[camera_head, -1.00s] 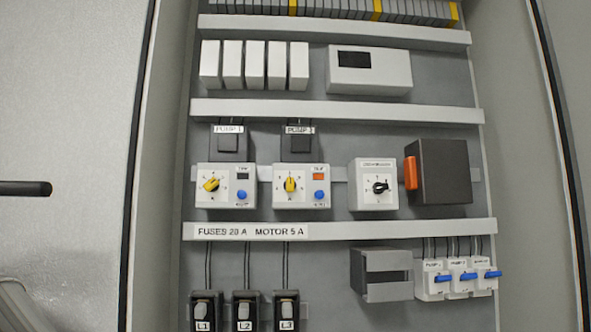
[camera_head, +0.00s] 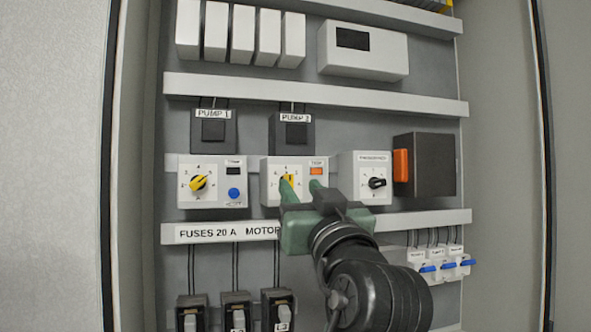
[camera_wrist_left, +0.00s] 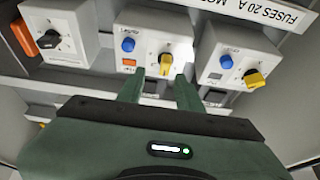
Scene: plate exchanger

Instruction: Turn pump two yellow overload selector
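The pump two overload unit (camera_head: 268,170) is the middle white box in the device row, with a yellow selector (camera_head: 288,180) on its dial. In the left wrist view, upside down, the yellow selector (camera_wrist_left: 166,64) stands roughly lined up with the dial's axis. My left gripper (camera_head: 302,184) is in front of this unit, its green fingers apart. In the left wrist view its fingertips (camera_wrist_left: 160,86) lie just short of the selector, one toward each side; contact cannot be told. The fingers partly cover the unit's lower face in the head view. My right gripper is not in view.
The similar pump one unit (camera_head: 212,193) with a tilted yellow selector (camera_head: 198,183) is to the left. A white box with a black knob (camera_head: 376,183) and a dark box with an orange handle (camera_head: 401,165) are to the right. A labelled trunking strip (camera_head: 205,233) runs below.

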